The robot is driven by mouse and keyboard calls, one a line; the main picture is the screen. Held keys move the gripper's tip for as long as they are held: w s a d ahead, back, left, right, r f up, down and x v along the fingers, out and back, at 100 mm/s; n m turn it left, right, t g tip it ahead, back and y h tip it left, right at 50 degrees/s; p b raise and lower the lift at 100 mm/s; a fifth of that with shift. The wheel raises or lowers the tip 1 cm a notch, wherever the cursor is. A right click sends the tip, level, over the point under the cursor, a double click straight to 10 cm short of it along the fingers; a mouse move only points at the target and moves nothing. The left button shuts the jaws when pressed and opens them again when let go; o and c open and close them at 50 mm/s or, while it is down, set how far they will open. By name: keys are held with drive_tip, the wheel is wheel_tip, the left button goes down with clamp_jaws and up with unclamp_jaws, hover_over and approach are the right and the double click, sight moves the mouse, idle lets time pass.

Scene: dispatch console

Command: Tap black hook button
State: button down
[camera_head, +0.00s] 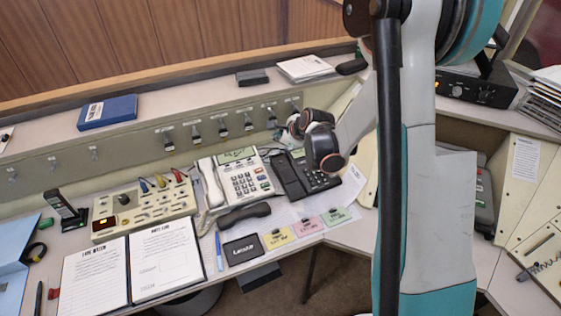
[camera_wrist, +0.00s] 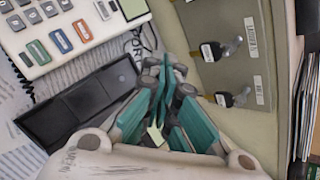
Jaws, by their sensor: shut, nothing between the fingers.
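The black phone (camera_head: 303,177) lies on the desk to the right of a white phone (camera_head: 240,178), with its keypad toward the front right. Its long cradle part also shows in the wrist view (camera_wrist: 75,108), left of my gripper (camera_wrist: 164,68). My gripper's teal fingers are together and empty, apart from the phone in that picture. I cannot make out the black hook button clearly in either view. A black handset (camera_head: 243,215) lies off the cradle, in front of the white phone.
A control box (camera_head: 143,207) stands left of the phones. Notepads (camera_head: 165,258) and coloured cards (camera_head: 308,226) lie in front.

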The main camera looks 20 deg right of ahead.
drive_tip(key=f+b, duration=0.2)
drive_tip(key=f, duration=0.1)
drive_tip(key=w+f+b, duration=0.1)
drive_tip(key=f+b, duration=0.3)
drive_tip(key=f, duration=0.1)
drive_tip(key=shift+w+f, duration=0.2)
drive_tip(key=shift+f, duration=0.15)
idle(1.4)
drive_tip(key=shift+f+b, duration=0.4)
drive_tip(key=shift+b, duration=0.05)
drive_tip(key=shift+w+f+b, duration=0.1)
drive_tip(key=shift+f+b, duration=0.25)
drive_tip(key=shift+f, duration=0.15)
idle(0.8)
drive_tip(key=shift+r, duration=0.15)
drive_tip(key=shift+r+p, duration=0.55)
drive_tip(key=shift+r, duration=0.2)
drive_tip(key=shift+s+r+p, duration=0.25)
drive_tip(key=shift+r+p, duration=0.5)
drive_tip(key=shift+r, duration=0.5)
drive_tip(key=shift+s+r+p, duration=0.25)
drive_tip(key=shift+r+p, duration=0.45)
drive_tip(key=shift+r, duration=0.5)
